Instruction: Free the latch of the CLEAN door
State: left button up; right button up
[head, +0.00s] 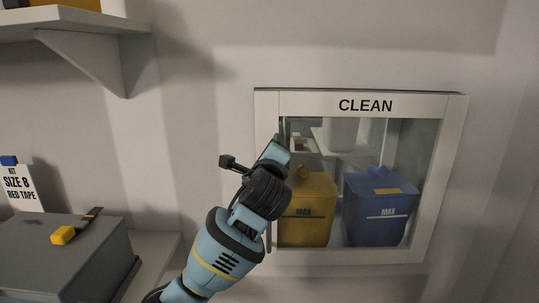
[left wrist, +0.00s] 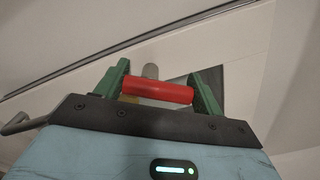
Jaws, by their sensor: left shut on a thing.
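The CLEAN door (head: 366,106) is a pale frame with a clear pane, set in the wall at the right of the head view. It looks shut. My left gripper (head: 280,147) is at the upper left part of the door, and its wrist covers part of the left frame. In the left wrist view my left gripper (left wrist: 158,88) has its green fingers on the two ends of a short red bar (left wrist: 157,91), and is shut on it. The red bar is hidden in the head view, and I cannot tell how it joins the door. My right gripper is not in view.
Behind the pane stand a yellow bin (head: 306,225) and a blue bin (head: 376,225), both marked MAX. A grey box (head: 62,262) with a yellow-handled tool (head: 68,233) sits at lower left. A shelf (head: 75,22) juts out at upper left.

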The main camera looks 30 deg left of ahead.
pick_arm(q)
jog(key=n, duration=0.6)
jog(key=shift+s+a+f, duration=0.15)
jog(key=shift+s+a, duration=0.05)
jog(key=shift+a, duration=0.1)
jog(key=shift+n, duration=0.4)
jog(key=o, duration=1)
jog(key=shift+v, duration=3.95)
